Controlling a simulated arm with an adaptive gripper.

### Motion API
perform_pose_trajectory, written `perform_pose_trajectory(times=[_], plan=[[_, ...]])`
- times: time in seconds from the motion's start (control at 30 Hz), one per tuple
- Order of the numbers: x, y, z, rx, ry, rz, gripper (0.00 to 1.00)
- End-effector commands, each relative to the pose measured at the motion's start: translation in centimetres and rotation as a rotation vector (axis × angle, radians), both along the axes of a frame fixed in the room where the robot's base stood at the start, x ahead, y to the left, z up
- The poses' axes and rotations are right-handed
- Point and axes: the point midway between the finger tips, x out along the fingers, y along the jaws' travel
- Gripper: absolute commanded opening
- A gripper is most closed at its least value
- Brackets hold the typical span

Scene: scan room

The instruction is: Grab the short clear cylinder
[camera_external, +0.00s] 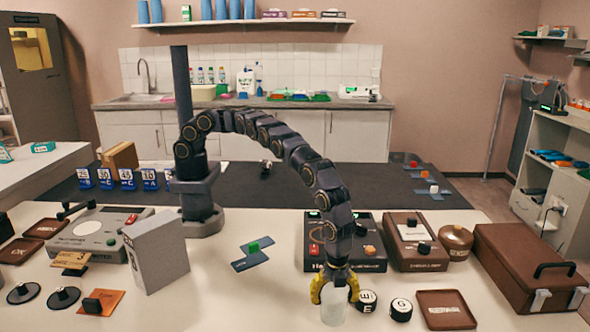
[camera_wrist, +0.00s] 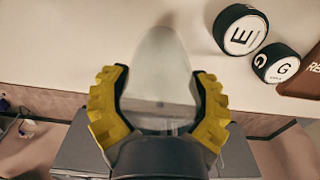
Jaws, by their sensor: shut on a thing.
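The short clear cylinder (camera_external: 334,307) is pale and translucent, near the front edge of the white table. My gripper (camera_external: 335,289) reaches down from above with its yellow fingers shut on it, one on each side. In the wrist view the cylinder (camera_wrist: 160,75) lies between the two yellow fingers of my gripper (camera_wrist: 160,100). Whether its base touches the table cannot be told.
Black round pieces marked E (camera_external: 366,301) and G (camera_external: 401,309) stand just right of the cylinder. A brown tray (camera_external: 446,322) lies further right. Dark and brown devices (camera_external: 415,262) stand behind. A grey box (camera_external: 157,254) stands left, with free tabletop between.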

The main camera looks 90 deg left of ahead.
Motion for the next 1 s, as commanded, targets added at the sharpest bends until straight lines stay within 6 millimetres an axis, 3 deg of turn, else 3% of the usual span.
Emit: perform_pose_trajectory(times=[0.17, 0.6, 1.0], plan=[[0.1, 0.2, 2.7, -0.001, -0.007, 0.000, 0.34], [-3.2, 3.4, 8.0, 0.003, -0.010, 0.004, 0.34], [-6.6, 6.2, 10.0, 0.008, -0.005, 0.000, 0.34]])
